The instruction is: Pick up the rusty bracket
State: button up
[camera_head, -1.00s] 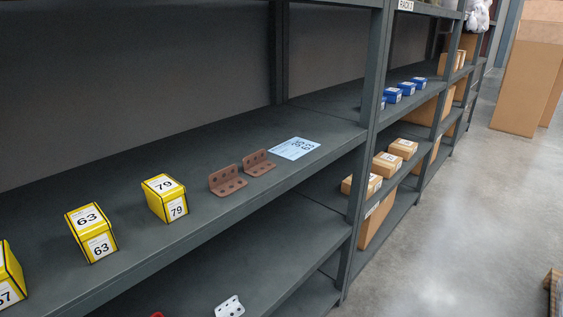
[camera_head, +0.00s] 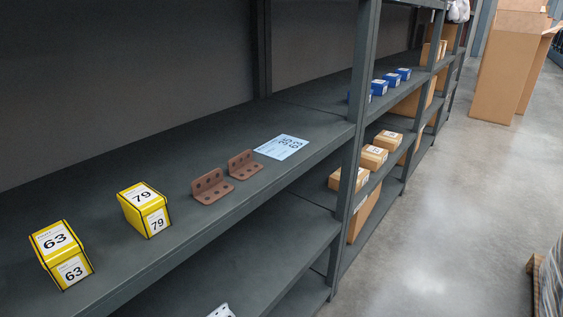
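Two rusty brown L-shaped brackets with holes stand side by side on the dark grey shelf. The nearer rusty bracket (camera_head: 212,187) is close to the shelf's front edge. The other rusty bracket (camera_head: 244,165) is just behind it to the right, with a small gap between them. Both have an upright plate and a flat plate. My gripper is not in view.
Yellow boxes marked 79 (camera_head: 145,209) and 63 (camera_head: 61,254) stand left of the brackets. A printed sheet (camera_head: 282,147) lies to their right, before the rack post (camera_head: 356,130). A white part (camera_head: 221,311) shows on the lower shelf. The floor (camera_head: 440,220) at right is mostly clear.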

aim_at(241, 167)
jog(key=z, duration=0.25)
jog(key=k, duration=0.5)
jog(key=z, duration=1.9)
jog(key=k, duration=0.15)
jog(key=u, duration=3.95)
